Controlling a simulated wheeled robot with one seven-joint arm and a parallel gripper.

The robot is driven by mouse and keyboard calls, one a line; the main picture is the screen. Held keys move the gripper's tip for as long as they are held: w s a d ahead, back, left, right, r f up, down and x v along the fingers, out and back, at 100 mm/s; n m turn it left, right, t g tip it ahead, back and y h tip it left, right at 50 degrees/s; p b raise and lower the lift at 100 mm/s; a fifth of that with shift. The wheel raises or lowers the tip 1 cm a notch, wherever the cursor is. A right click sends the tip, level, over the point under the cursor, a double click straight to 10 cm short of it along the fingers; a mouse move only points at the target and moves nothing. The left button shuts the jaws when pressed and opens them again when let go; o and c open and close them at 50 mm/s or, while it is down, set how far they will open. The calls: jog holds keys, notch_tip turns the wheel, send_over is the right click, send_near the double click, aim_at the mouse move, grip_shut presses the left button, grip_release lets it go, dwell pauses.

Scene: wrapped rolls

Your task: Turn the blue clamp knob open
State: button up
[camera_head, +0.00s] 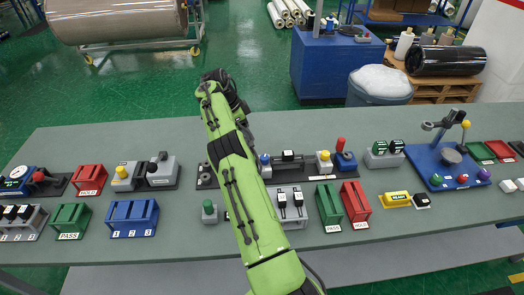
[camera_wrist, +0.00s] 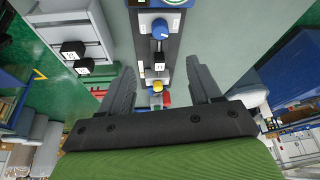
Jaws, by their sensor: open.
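A blue knob (camera_wrist: 160,28) sits on a narrow dark fixture in the upper middle of the wrist view. What looks like the same knob (camera_head: 265,158) shows in the head view, just right of my green arm. My gripper (camera_wrist: 160,66) is open and empty. Its two dark fingers stand well apart on either side of the fixture's line in the picture, with the blue knob beyond the fingertips. No contact with the knob shows. In the head view my arm hides the gripper and part of the fixture.
A slider with a black grip (camera_wrist: 158,60), a yellow knob (camera_wrist: 158,86) and a red part (camera_wrist: 167,98) share the fixture's line. A pale box with black handles (camera_head: 290,204) stands nearby. Green and red trays (camera_head: 354,200) lie to the right.

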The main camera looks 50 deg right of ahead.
aim_at(264, 157)
jog(key=b+x, duration=0.4)
jog(key=x, duration=1.1)
jog(key=shift+d+f, duration=0.1)
jog(key=shift+f, duration=0.25)
jog(key=c, duration=1)
jog(key=n+b, duration=0.1)
jog(key=b, duration=0.2)
jog(key=shift+f+t, duration=0.2)
jog(key=shift+t, duration=0.1)
jog(key=shift+c, duration=0.2)
jog(key=n+b, duration=0.2)
jog(key=b, duration=0.1)
jog(key=shift+s+t, duration=0.1)
jog(key=shift+t, duration=0.2)
jog(key=shift+r+n+t+h+b, duration=0.3)
jog(key=shift+n+b, duration=0.3)
jog(key=shift+n, duration=0.2)
